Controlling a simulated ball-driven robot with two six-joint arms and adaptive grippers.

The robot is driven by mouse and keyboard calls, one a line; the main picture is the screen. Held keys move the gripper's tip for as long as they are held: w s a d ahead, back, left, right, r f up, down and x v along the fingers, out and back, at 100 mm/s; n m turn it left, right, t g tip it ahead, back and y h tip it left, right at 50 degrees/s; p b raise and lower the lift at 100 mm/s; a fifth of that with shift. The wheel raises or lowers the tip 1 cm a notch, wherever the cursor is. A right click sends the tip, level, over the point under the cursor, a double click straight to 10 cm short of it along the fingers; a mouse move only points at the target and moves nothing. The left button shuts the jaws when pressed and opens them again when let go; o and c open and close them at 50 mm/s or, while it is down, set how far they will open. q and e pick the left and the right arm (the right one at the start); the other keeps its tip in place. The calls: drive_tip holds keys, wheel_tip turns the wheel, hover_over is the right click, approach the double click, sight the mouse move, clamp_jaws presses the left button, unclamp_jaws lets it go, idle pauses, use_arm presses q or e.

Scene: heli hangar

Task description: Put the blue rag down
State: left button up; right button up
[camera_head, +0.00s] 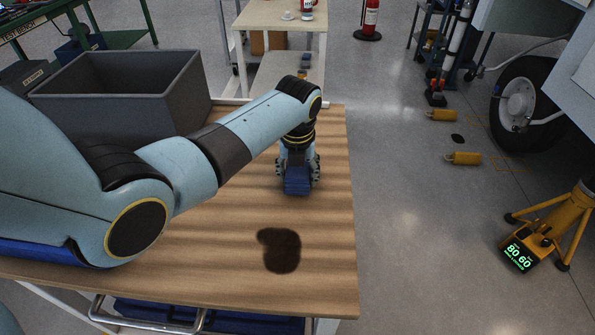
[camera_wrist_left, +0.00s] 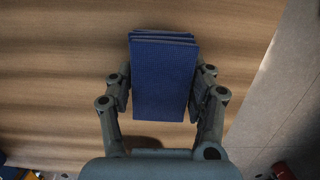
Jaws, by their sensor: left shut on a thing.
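The blue rag (camera_head: 297,184) is a folded, layered cloth. My left gripper (camera_head: 298,172) is shut on it, pointing down over the right part of the wooden table (camera_head: 210,270). In the left wrist view the rag (camera_wrist_left: 165,80) sits between the two fingers of the gripper (camera_wrist_left: 162,92). Whether the rag's underside touches the table top I cannot tell. My right gripper is not in view.
A dark grey bin (camera_head: 125,95) stands at the table's back left. A dark stain (camera_head: 281,250) marks the table's front right. The table's right edge is close to the gripper. A yellow tripod device (camera_head: 550,230) stands on the floor at right.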

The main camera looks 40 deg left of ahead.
sight(295, 172)
use_arm(q)
drive_tip(key=shift+f, duration=0.1)
drive_tip(key=shift+f+b, duration=0.3)
drive_tip(key=shift+f, duration=0.2)
drive_tip(key=o, duration=1.2)
drive_tip(key=shift+f, duration=0.1)
drive_tip(key=shift+r, duration=0.2)
drive_tip(key=r, duration=0.3)
drive_tip(key=s+r, duration=0.1)
drive_tip(key=r, duration=0.3)
drive_tip(key=r+p, duration=0.1)
drive_tip(key=r, duration=0.3)
drive_tip(key=shift+s+d+r, duration=0.1)
drive_tip(key=shift+s+d, duration=0.15)
